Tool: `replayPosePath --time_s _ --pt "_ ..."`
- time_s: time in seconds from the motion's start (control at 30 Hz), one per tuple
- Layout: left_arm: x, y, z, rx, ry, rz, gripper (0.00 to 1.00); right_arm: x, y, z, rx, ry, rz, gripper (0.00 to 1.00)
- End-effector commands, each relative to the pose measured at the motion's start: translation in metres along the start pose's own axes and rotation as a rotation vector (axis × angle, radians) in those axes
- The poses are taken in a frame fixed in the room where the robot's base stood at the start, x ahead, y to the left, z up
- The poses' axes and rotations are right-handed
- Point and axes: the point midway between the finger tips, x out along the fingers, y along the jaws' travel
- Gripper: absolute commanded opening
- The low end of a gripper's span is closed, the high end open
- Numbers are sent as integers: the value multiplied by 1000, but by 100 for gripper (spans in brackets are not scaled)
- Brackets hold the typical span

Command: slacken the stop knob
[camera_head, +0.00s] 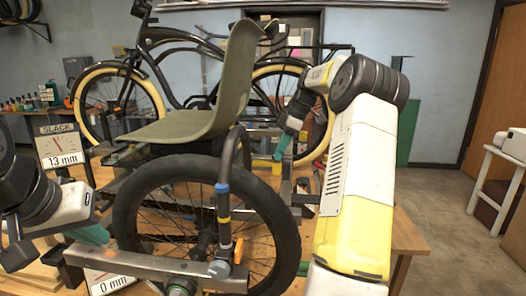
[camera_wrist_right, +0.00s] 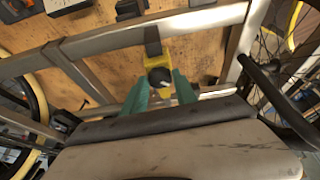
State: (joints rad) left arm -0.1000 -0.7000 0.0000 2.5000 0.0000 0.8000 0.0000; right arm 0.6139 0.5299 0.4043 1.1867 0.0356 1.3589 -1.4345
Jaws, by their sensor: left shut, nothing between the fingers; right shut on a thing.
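The stop knob (camera_wrist_right: 160,76) is a round black knob with a pale mark, on a yellow block (camera_wrist_right: 155,52) on a metal frame rail. In the right wrist view my right gripper (camera_wrist_right: 159,88) has its teal fingers on either side of the knob and is shut on it. In the head view my right gripper (camera_head: 282,148) reaches down beside the yellow block (camera_head: 263,165) behind the seat; the knob cannot be made out there. My left gripper (camera_head: 94,236) is shut and empty, low at the left of the front wheel.
The trike's front wheel (camera_head: 150,195) and green seat (camera_head: 195,122) stand between my arms. A sign (camera_head: 60,150) reads "SLACK 13 mm"; a lower one (camera_head: 108,282) reads "0 mm". A bicycle (camera_head: 150,45) stands behind. Metal rails (camera_wrist_right: 150,33) surround the knob.

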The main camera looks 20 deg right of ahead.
Motion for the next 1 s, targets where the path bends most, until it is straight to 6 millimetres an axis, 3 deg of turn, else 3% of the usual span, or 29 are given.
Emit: replayPosePath --time_s 0.5,1.0 --pt "0 0 0 0 0 0 0 1 5 -1 -362 0 -148 0" --pt "0 0 0 0 0 0 0 0 5 -1 -462 -2 -190 0"
